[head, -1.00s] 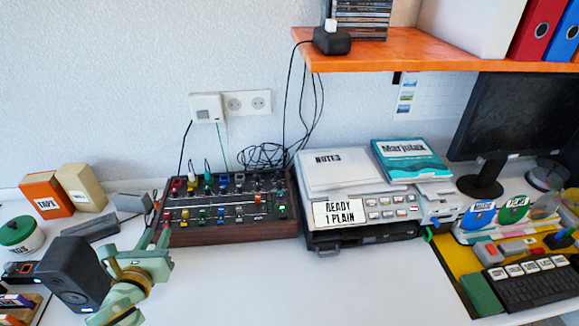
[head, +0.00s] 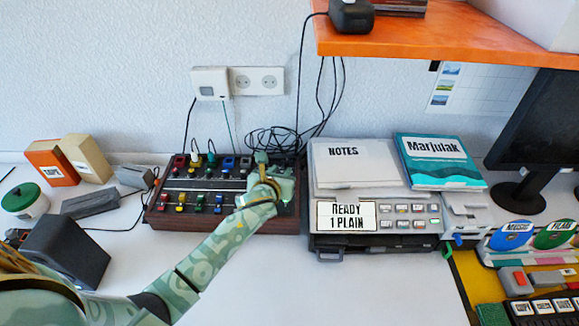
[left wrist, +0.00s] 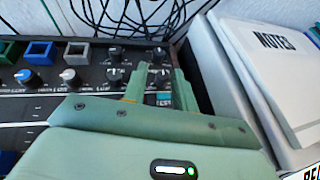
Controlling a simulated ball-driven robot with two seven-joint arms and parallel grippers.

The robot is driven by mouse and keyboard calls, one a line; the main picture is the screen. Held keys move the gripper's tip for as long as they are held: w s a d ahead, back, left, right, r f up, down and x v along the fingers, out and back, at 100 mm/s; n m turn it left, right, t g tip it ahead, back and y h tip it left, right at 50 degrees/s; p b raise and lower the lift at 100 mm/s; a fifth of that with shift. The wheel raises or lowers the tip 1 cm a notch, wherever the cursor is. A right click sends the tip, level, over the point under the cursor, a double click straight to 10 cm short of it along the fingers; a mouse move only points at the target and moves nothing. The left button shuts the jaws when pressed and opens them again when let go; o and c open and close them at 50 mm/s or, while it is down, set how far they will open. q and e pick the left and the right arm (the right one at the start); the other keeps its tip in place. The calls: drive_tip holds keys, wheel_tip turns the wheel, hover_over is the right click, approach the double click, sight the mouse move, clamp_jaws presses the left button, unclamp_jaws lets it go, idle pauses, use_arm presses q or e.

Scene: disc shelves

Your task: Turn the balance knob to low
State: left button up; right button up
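The mixer (head: 165,216) is a dark panel with a wooden frame, colored sockets and knobs, on the white table against the wall. My left gripper (head: 262,168) is over its right part. In the left wrist view, the two green fingers (left wrist: 160,82) stand apart and point at a group of small black knobs. One black knob (left wrist: 161,75) shows between the fingertips, with gaps beside it, so the gripper looks open around or just above it. The labels are too small to read, so I cannot tell which knob is balance or its setting. My right gripper is not in view.
A grey printer (head: 405,222) with a notes stack (head: 350,165) and a teal book (head: 437,160) stands close to the mixer's right. A black speaker (head: 65,252) stands front left. Cables (head: 270,140) lie behind the mixer. The table in front is clear.

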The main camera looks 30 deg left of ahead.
sight(286, 162)
use_arm(q)
drive_tip(key=b+x, duration=0.2)
drive_tip(key=x, duration=0.4)
drive_tip(key=shift+w+a+f+b, duration=0.15)
drive_tip(key=shift+w+f+b, duration=0.1)
drive_tip(key=shift+b, duration=0.15)
drive_tip(key=shift+w+a, duration=0.1)
drive_tip(key=shift+w, duration=0.25)
drive_tip(key=shift+c, duration=0.3)
clamp_jaws()
